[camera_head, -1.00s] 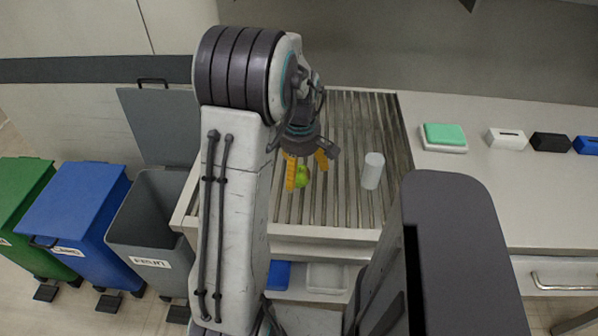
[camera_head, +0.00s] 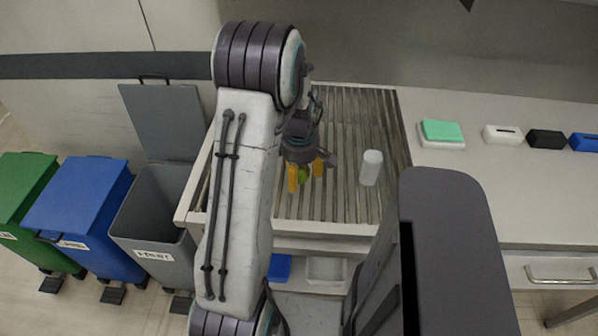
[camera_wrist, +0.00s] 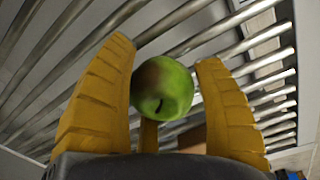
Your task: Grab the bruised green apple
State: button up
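The green apple (camera_wrist: 161,88) has a brown bruised patch on its upper left in the wrist view. In the head view the apple (camera_head: 304,175) shows as a small green patch on the roller conveyor (camera_head: 340,205), partly hidden by my gripper. My gripper (camera_head: 305,178) points down over it. In the wrist view my gripper's yellow fingers (camera_wrist: 165,95) stand on both sides of the apple, with a third finger partly hidden behind it. The fingers are spread. A small gap shows at the right finger; I cannot tell whether the left one touches.
A pale cylinder (camera_head: 371,168) stands on the rollers to the right of my gripper. A grey open bin (camera_head: 150,225), a blue bin (camera_head: 80,215) and a green bin (camera_head: 22,205) stand at the left. A green sponge-like block (camera_head: 442,130) lies on the right counter.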

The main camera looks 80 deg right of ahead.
jog(key=c, duration=0.8)
jog(key=shift+r, duration=0.15)
